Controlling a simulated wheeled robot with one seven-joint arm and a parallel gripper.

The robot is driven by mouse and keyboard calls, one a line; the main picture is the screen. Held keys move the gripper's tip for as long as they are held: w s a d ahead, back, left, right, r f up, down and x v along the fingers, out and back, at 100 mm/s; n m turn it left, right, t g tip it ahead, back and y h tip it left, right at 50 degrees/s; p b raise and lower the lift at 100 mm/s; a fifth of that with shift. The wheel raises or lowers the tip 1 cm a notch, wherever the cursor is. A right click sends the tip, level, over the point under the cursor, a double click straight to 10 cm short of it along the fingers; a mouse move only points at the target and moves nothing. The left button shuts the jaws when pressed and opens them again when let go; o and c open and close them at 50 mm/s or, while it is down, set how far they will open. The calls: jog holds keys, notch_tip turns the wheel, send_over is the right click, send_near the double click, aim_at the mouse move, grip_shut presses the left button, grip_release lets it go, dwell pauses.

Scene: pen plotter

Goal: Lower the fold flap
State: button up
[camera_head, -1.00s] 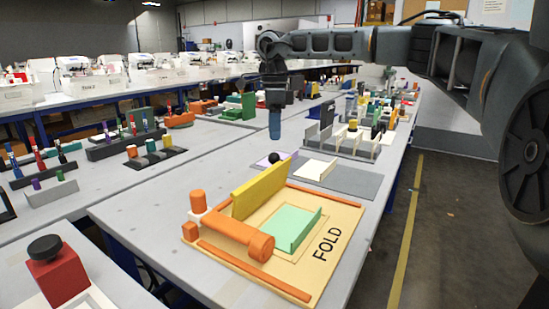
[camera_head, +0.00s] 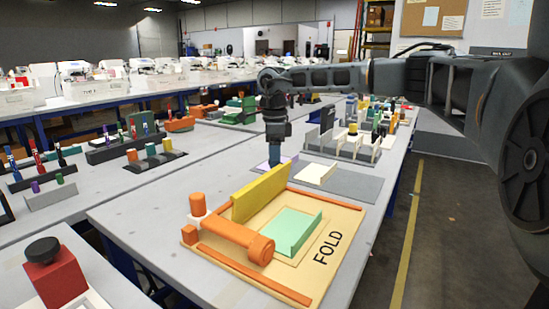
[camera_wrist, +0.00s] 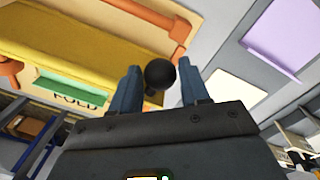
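The yellow fold flap (camera_head: 260,192) stands raised along the far left side of the tan board marked FOLD (camera_head: 343,222). Its face also shows in the wrist view (camera_wrist: 95,45). A black ball knob (camera_wrist: 160,73) lies between the two blue fingers of my gripper (camera_wrist: 159,80), with narrow gaps on both sides. My gripper (camera_head: 277,160) points down at the flap's far upper end and is open around the knob. In the head view the gripper hides the knob. A green folded sheet (camera_head: 293,232) lies on the board, one edge standing up.
Orange rails and an orange roller (camera_head: 262,248) edge the board. Behind it lie a grey mat (camera_head: 360,185) with a cream tray (camera_head: 316,173), and a lilac sheet (camera_wrist: 282,38). A rack with white dividers (camera_head: 350,144) stands farther back.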

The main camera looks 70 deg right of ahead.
grip_shut()
jog(key=shift+s, duration=0.1)
dwell(0.3)
